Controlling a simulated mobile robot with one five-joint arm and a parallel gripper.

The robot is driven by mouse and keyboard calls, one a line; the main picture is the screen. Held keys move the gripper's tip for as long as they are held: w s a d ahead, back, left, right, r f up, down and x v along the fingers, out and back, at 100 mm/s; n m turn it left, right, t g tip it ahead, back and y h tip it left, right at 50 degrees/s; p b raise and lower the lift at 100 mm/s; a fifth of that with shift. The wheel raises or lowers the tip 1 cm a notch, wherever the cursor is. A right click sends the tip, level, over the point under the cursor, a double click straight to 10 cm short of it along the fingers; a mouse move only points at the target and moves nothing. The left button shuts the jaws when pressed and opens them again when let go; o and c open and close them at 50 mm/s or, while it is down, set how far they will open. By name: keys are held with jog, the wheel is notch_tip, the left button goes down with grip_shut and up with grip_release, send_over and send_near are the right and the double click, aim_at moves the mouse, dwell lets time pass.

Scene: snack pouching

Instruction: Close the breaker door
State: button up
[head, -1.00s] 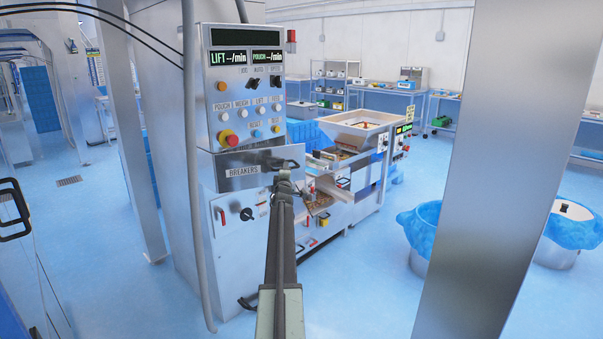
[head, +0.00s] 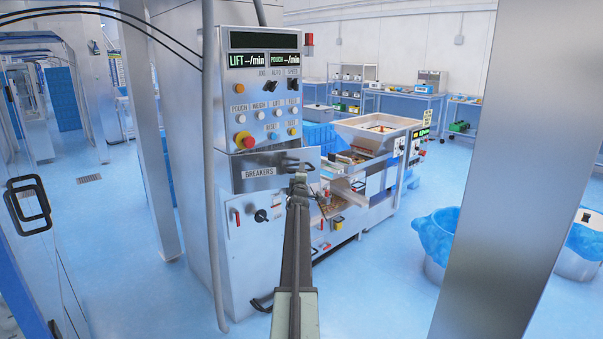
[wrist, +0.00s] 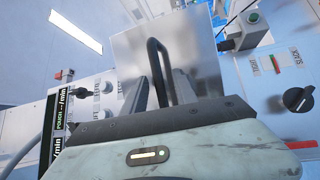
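The breaker door (head: 277,178) is a bare metal panel labelled BREAKERS, below the control buttons on the machine's front. Its black loop handle (head: 299,163) is at its right part. In the head view my gripper (head: 300,180) is at the handle, its fingers largely hidden behind the wrist. In the wrist view the shiny door plate (wrist: 205,45) fills the upper middle. The handle (wrist: 157,62) stands between the two fingers of my gripper (wrist: 160,82), which look spread apart. I cannot tell whether either finger touches it. The door plate's right end reaches past the control panel's edge.
The control panel (head: 265,90) stands above the door. A black rotary switch (head: 261,215) and red lever are below. A grey conduit (head: 211,180) runs down the left. A metal post (head: 500,180) stands at right, with blue-lined bins (head: 436,236) behind it. Floor at left is open.

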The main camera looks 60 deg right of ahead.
jog(key=b+v, duration=0.1)
jog(key=v, duration=0.6)
jog(key=shift+a, duration=0.2)
